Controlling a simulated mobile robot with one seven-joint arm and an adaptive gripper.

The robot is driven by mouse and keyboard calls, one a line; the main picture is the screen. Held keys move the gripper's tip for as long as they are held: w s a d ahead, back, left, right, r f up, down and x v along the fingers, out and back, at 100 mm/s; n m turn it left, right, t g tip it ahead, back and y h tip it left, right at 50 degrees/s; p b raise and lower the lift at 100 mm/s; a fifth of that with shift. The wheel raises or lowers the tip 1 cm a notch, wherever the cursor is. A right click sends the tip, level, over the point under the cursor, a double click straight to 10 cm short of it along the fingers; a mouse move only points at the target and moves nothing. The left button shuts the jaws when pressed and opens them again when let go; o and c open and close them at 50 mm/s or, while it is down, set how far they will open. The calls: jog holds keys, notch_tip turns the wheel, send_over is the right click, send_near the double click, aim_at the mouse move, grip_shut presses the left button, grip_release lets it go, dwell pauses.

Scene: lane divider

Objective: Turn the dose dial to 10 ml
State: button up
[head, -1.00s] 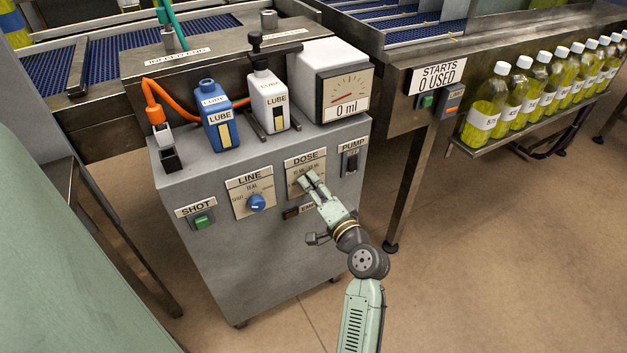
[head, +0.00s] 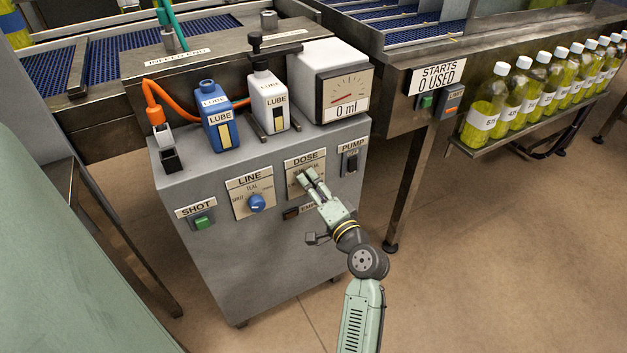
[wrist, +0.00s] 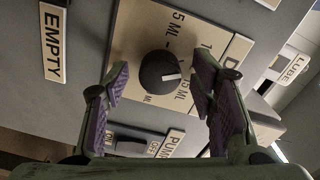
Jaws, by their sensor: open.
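The dose dial (wrist: 158,72) is a round black knob with a white pointer mark, on a beige plate (wrist: 147,28) in the wrist view. The mark points right and slightly down in that view, towards the "15 ML" side. A "5 ML" label is above the knob, and a label starting with "1" is partly hidden by the right finger. My gripper (wrist: 160,76) is open, its purple-padded fingers on either side of the dial with gaps visible. In the head view my gripper (head: 307,177) is at the plate under the DOSE label (head: 305,158) and hides the dial.
The line dial (head: 257,203) and green shot button (head: 202,222) are to the left. The pump switch (head: 350,162) is to the right. An EMPTY label (wrist: 52,43) is close by in the wrist view. The gauge (head: 345,95) above reads 0 ml.

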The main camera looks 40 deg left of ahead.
jog(key=v, duration=1.2)
dwell(0.3)
